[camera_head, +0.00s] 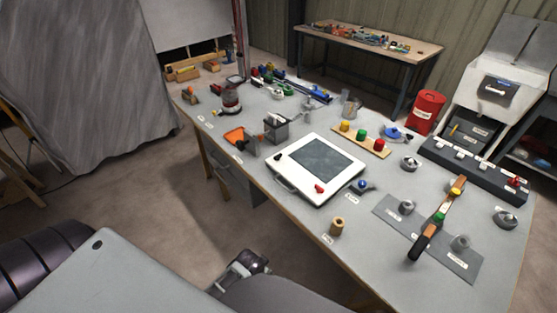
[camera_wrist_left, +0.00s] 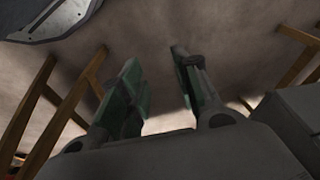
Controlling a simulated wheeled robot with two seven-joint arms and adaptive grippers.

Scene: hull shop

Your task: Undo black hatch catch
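The hatch is a white framed panel (camera_head: 340,147) with a dark grey window, lying on the workbench in the head view. A small black catch (camera_head: 278,157) sits at its left corner, and a red catch (camera_head: 319,188) sits near its front corner. A grey handle (camera_head: 285,186) is on its front left edge. My left gripper (camera_head: 240,269) is low at the bottom of the head view, off the bench's front edge and well apart from the hatch. In the left wrist view its two fingers (camera_wrist_left: 158,72) are spread with nothing between them. My right gripper is not in view.
On the workbench (camera_head: 290,215), an orange-and-grey item (camera_head: 240,138) and a grey block (camera_head: 276,128) stand near the black catch. A strip with coloured knobs (camera_head: 360,140) lies behind the hatch. A brass cylinder (camera_head: 337,227) stands in front. Floor is clear left of the bench.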

